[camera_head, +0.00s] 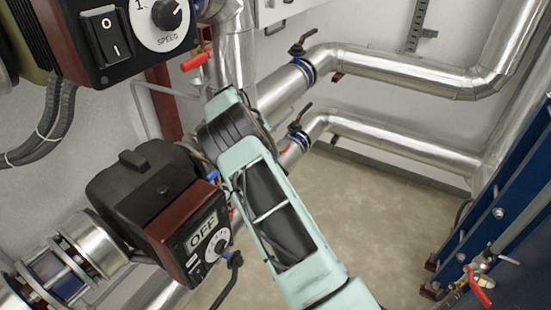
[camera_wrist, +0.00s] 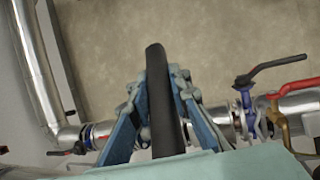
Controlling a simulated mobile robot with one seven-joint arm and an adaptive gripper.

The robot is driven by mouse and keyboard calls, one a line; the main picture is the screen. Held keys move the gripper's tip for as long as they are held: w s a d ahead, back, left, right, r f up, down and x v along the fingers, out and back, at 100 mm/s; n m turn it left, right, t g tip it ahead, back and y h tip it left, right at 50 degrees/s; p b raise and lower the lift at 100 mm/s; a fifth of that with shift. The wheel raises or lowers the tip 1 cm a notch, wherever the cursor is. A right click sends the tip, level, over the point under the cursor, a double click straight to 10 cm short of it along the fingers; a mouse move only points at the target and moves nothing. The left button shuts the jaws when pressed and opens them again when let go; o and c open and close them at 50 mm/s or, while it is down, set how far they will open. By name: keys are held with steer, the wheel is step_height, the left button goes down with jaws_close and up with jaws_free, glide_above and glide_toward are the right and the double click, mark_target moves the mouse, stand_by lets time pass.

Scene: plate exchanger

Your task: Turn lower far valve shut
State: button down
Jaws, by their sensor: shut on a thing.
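In the wrist view my gripper (camera_wrist: 156,105) has its two blue-grey fingers closed on a long black bar-like lever handle (camera_wrist: 160,85). The handle stands up between the fingers; its base and valve body are hidden by my gripper. In the head view my gripper is hidden behind my arm. There, a black-handled valve (camera_head: 298,133) with a blue collar sits on the lower silver pipe at the back, just right of my arm. I cannot tell for certain whether this is the held valve.
Another black-handled valve (camera_head: 302,57) is on the upper pipe. The wrist view shows a black lever (camera_wrist: 270,68) and a red lever (camera_wrist: 295,88) close right of my gripper. A motor box marked OFF (camera_head: 200,235) stands left of my arm. Floor (camera_head: 375,215) is open to its right.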

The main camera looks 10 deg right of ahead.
steer(key=shift+s+a+f+m+g+y, duration=0.2)
steer(key=shift+s+a+m+g+y, duration=0.2)
steer(key=shift+s+a, duration=0.25)
steer(key=shift+s+a+f+m+g+y, duration=0.25)
steer(key=shift+s+a+g, duration=0.25)
steer(key=shift+s, duration=0.25)
steer(key=shift+r, duration=0.1)
steer(key=c, duration=1.8)
jaws_free()
steer(key=shift+c, duration=0.2)
steer(key=shift+o, duration=0.2)
steer(key=shift+r, duration=0.1)
step_height(320, 180, up, 10)
steer(key=shift+r, duration=0.1)
